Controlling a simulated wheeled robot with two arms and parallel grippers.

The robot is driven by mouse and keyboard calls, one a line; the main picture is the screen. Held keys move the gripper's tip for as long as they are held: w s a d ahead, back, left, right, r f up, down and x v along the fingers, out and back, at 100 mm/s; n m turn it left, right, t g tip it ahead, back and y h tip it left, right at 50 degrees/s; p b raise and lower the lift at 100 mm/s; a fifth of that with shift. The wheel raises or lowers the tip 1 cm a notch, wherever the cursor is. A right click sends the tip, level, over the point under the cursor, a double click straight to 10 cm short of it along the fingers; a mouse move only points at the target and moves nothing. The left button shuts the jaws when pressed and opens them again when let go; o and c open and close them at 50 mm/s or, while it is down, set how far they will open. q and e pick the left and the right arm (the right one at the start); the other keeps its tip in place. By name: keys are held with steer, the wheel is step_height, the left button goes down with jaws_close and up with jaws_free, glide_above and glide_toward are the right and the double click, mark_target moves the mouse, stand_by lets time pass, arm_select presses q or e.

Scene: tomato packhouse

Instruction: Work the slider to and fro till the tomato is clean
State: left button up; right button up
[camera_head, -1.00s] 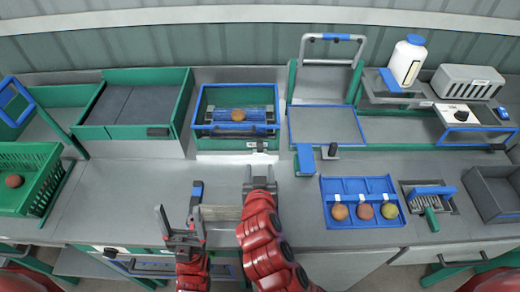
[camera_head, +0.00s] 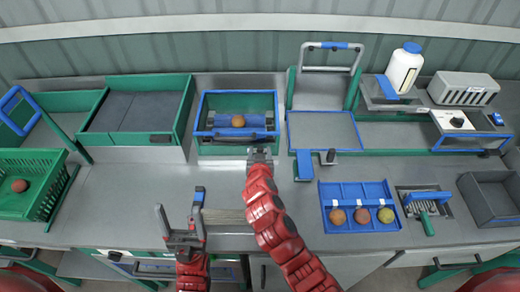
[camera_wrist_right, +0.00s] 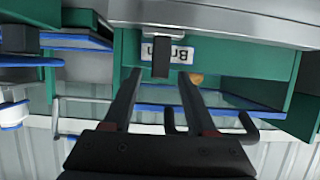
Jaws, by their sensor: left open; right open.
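The brush box (camera_head: 205,108) is a green box with a blue rim at the back middle of the bench. An orange-red tomato (camera_head: 238,120) sits inside it among dark and grey parts; how clean it is cannot be told. My right gripper (camera_head: 259,153) is open just in front of the box's front side. In the right wrist view a black handle (camera_wrist_right: 160,58) stands out from the green front, in line with the gap between my open fingers (camera_wrist_right: 160,80). A partly hidden label is behind it. My left gripper (camera_head: 184,236) is open and empty near the bench's front edge.
A blue tray (camera_head: 330,214) with three tomatoes lies right of my right arm. A green crate (camera_head: 45,195) with a tomato stands at far left. The bench's left middle is clear.

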steer(key=shift+w+f, duration=0.15)
steer(key=shift+w, duration=0.05)
jaws_close()
stand_by(1.4)
